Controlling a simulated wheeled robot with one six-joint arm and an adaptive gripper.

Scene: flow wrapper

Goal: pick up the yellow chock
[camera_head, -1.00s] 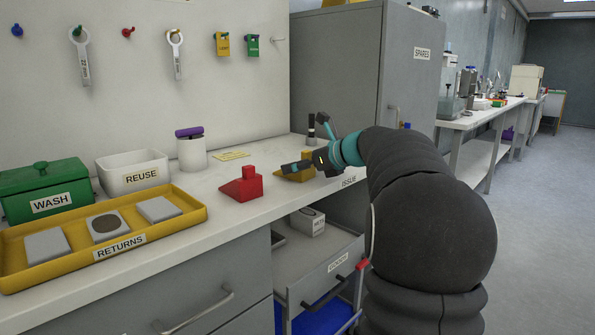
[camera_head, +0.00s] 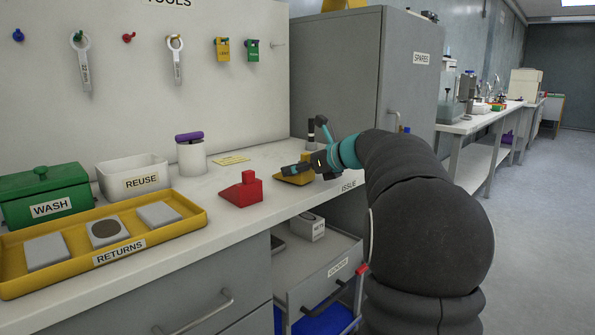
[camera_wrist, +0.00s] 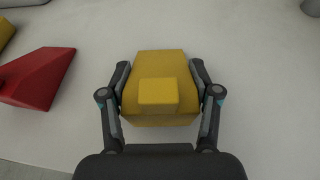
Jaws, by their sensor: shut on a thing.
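The yellow chock (camera_wrist: 158,66) sits between my gripper's two fingers in the wrist view, with a finger pressed against each side. In the head view the yellow chock (camera_head: 294,179) is partly hidden behind my gripper (camera_head: 312,165) at the right end of the white bench. My gripper (camera_wrist: 160,88) is shut on the yellow chock. The chock appears to be at the bench top; I cannot tell whether it is clear of the surface.
A red chock (camera_head: 242,189) stands to the left of the yellow one and also shows in the wrist view (camera_wrist: 38,78). A yellow returns tray (camera_head: 185,224), a white reuse bin (camera_head: 140,182) and a green wash box (camera_head: 45,195) stand further left. A dark cylinder (camera_head: 311,130) stands behind.

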